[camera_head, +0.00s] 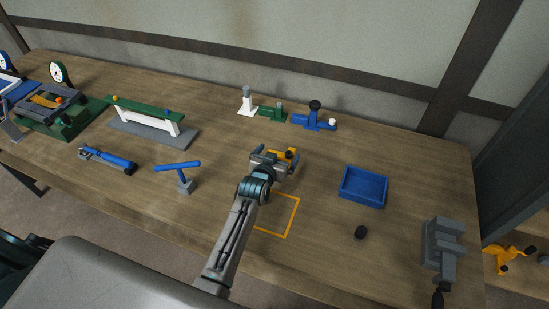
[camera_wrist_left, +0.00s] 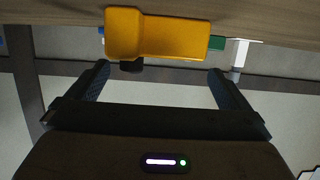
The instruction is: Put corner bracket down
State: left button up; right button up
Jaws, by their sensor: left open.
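An orange piece (camera_head: 291,152), which I take to be the corner bracket, is at the middle of the table just beyond my left gripper (camera_head: 275,158). In the left wrist view the orange piece (camera_wrist_left: 160,35) spans across in front of the fingertips, with a small dark part under it. My left gripper (camera_wrist_left: 157,72) is open, its two fingers apart with nothing visible between them. The arm and gripper hide part of the piece in the head view. My right gripper is out of view.
An orange outlined square (camera_head: 290,222) is on the table beside my left forearm. Blue tools (camera_head: 178,166) lie left; green and blue fixtures (camera_head: 313,117) stand behind.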

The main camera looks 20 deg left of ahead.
pick_arm(q)
jog(key=shift+s, duration=0.15)
jog(key=shift+s+f, duration=0.1)
jog(key=shift+s, duration=0.3)
jog(key=v, duration=0.3)
jog(key=b+v, duration=0.1)
jog(key=v, duration=0.6)
jog(key=shift+s+r+b, duration=0.1)
jog(key=shift+r+b, duration=0.3)
jog(key=shift+r, duration=0.1)
jog(key=shift+s+r, duration=0.2)
jog(key=shift+s, duration=0.1)
